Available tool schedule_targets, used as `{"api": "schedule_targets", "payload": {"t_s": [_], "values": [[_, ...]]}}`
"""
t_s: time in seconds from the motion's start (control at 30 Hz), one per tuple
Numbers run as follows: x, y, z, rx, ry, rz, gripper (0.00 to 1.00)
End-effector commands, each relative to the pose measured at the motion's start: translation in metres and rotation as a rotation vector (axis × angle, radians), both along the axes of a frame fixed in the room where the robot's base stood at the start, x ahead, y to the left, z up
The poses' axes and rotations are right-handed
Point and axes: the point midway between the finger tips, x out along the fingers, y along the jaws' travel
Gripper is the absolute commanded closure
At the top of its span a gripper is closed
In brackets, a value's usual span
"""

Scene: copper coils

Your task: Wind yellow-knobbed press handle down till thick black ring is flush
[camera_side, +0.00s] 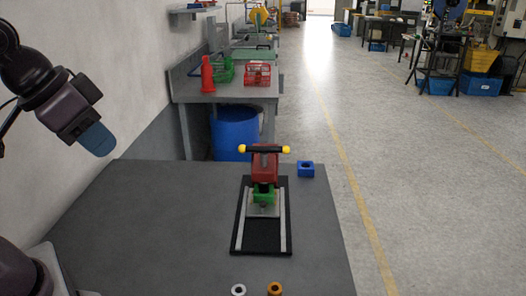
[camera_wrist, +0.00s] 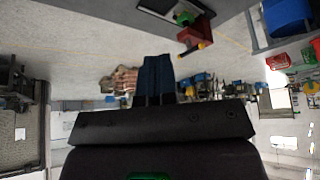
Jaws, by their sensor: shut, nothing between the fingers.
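The press stands on a black base with light side rails (camera_side: 284,232) near the middle of the grey table. It has a red head (camera_side: 265,163) and a black crossbar handle (camera_side: 264,149) with a yellow knob (camera_side: 242,149) at each end. A green block (camera_side: 264,194) sits under the head, with a dark part between them; I cannot tell whether this is the thick black ring or how it sits. My gripper (camera_side: 99,140), with blue fingers, is shut and empty, high at the left and well away from the press. The wrist view shows the fingers (camera_wrist: 157,72) together and the red head (camera_wrist: 197,33) tilted and small.
A blue block with a hole (camera_side: 306,169) stands right of the press. A silver ring (camera_side: 238,290) and an orange-brown ring (camera_side: 274,289) lie at the table's front edge. The table (camera_side: 150,220) left of the press is clear. A wall rises at the left.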

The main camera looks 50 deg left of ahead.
Motion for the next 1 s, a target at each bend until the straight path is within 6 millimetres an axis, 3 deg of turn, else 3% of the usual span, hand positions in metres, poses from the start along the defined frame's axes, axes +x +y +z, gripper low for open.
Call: {"api": "schedule_targets", "payload": {"t_s": [0.4, 0.43, 0.57, 0.6, 0.77, 1.0], "values": [[0.0, 0.0, 0.0, 0.0, 0.0, 0.0, 1.0], [0.0, 0.0, 0.0, 0.0, 0.0, 0.0, 0.98], [0.006, 0.001, 0.005, -0.017, 0.006, 0.027, 0.68], [0.011, 0.001, 0.009, -0.035, 0.013, 0.055, 0.59], [0.055, 0.007, 0.036, -0.164, 0.069, 0.279, 0.57], [0.153, 0.028, 0.061, -0.375, 0.173, 0.759, 0.57]]}}
